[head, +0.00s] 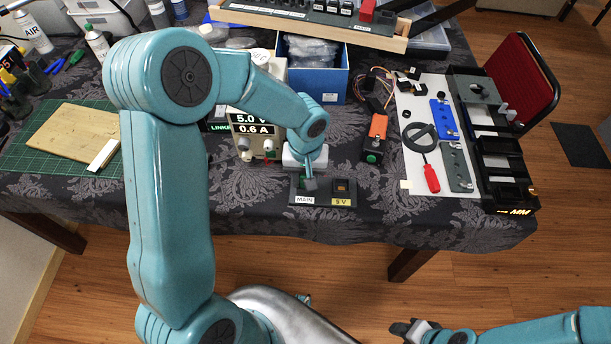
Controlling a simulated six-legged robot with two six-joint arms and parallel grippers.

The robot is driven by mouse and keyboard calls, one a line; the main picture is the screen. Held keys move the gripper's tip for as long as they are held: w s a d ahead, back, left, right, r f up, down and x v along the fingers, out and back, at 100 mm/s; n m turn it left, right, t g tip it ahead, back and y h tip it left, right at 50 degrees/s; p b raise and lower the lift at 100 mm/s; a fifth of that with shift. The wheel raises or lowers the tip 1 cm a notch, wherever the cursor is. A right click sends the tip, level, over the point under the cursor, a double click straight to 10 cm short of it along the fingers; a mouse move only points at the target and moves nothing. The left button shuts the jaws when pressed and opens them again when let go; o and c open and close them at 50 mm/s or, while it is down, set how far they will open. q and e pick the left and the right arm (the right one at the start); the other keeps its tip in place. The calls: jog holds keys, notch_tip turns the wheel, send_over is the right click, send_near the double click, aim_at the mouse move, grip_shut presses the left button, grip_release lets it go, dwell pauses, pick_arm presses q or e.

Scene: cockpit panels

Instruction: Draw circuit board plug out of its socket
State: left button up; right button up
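A dark socket block (322,203) lies near the front edge of the table, with a white MAIN label (304,200) and a yellow 5 V label (341,202). The right socket (342,186) shows a brownish opening. My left gripper (309,186) points down at the MAIN side of the block. A small sliver of green, possibly the circuit board plug (302,182), shows beside its fingers; the rest is hidden. I cannot tell whether the fingers touch or hold it. My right gripper (408,329) is low in front of the table, away from the block; its finger gap is unclear.
A power supply (255,130) reading 5.0 V and 0.6 A stands behind the block. A blue bin (318,85) is behind it. A cutting mat (40,165) is left.

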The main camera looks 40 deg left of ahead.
pick_arm(q)
jog(key=shift+r, duration=0.3)
jog(key=shift+r+p, duration=2)
jog(key=shift+r, duration=1.05)
